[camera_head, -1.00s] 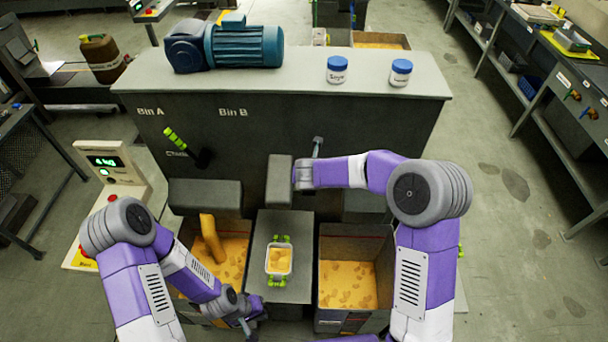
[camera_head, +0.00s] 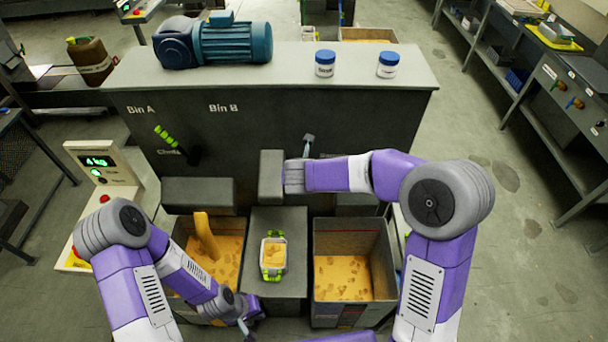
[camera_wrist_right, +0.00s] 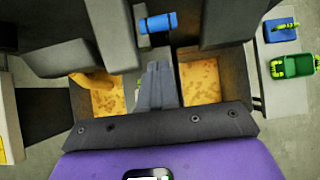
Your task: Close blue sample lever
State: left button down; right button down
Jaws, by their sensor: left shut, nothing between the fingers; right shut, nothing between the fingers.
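The blue sample lever shows as a blue handle (camera_wrist_right: 158,22) in the right wrist view, just beyond my right fingertips. Its tip (camera_head: 308,141) sticks up on the machine's front in the head view, partly behind my right wrist. My right gripper (camera_wrist_right: 156,68) is shut and empty, pointing toward the handle; contact cannot be judged. In the head view its fingers are hidden by the wrist. My left gripper (camera_head: 246,326) is shut and empty, low in front of the left bin. A small white container (camera_head: 273,254) of yellow pieces sits on the middle ledge.
A left bin (camera_head: 172,243) and a right bin (camera_head: 352,224) hold yellow material. A grey block (camera_head: 271,178) stands beside my right wrist. Two blue-lidded jars (camera_head: 325,64) (camera_head: 387,65) and a blue motor (camera_head: 232,42) stand on top. A control box (camera_head: 102,170) is at left.

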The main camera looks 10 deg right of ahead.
jog(key=v, duration=0.5)
jog(key=shift+r, duration=0.5)
jog(key=shift+w, duration=0.15)
